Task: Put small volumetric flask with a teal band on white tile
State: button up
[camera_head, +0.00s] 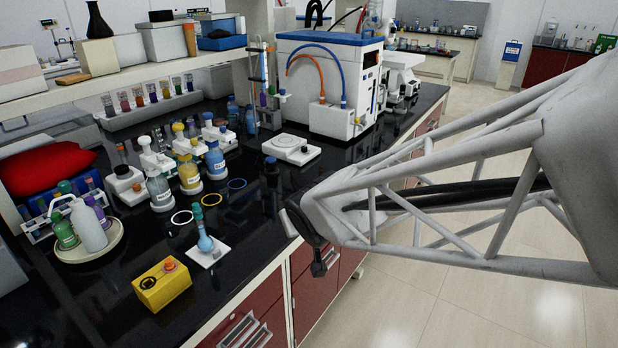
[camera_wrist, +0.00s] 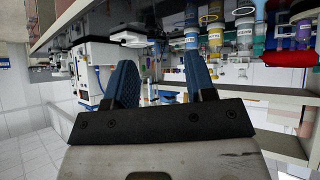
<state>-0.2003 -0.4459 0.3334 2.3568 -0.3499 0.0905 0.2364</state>
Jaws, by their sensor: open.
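A small volumetric flask (camera_head: 205,241) with blue contents and a teal band and top on its neck stands upright on the white tile (camera_head: 212,258), near the front edge of the black bench. My gripper (camera_head: 319,266) is to the right of the tile, past the bench's front edge, and apart from the flask. In the wrist view my gripper (camera_wrist: 163,78) shows two blue fingers spread apart with nothing held between them. I cannot make out the flask in the wrist view.
A yellow box with a red button (camera_head: 161,284) sits left of the tile. White, yellow and blue rings (camera_head: 237,184) lie behind it. Reagent bottles (camera_head: 189,175) stand further back, with a flat white device (camera_head: 292,149) to their right. A round tray (camera_head: 116,240) holds bottles at left.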

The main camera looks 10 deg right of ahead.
jog(key=s+d+r+m+g, duration=0.1)
jog(key=s+d, duration=0.4)
jog(key=s, duration=0.5)
jog(key=s+d+r+m+g+h, duration=0.1)
jog(key=s+d+g, duration=0.4)
jog(key=s, duration=0.5)
notch_tip(320, 180, up, 2)
jog(key=shift+s+r+m+g, duration=0.1)
jog(key=shift+s+m+g, duration=0.25)
jog(key=shift+m, duration=0.45)
jog(key=shift+h, duration=0.3)
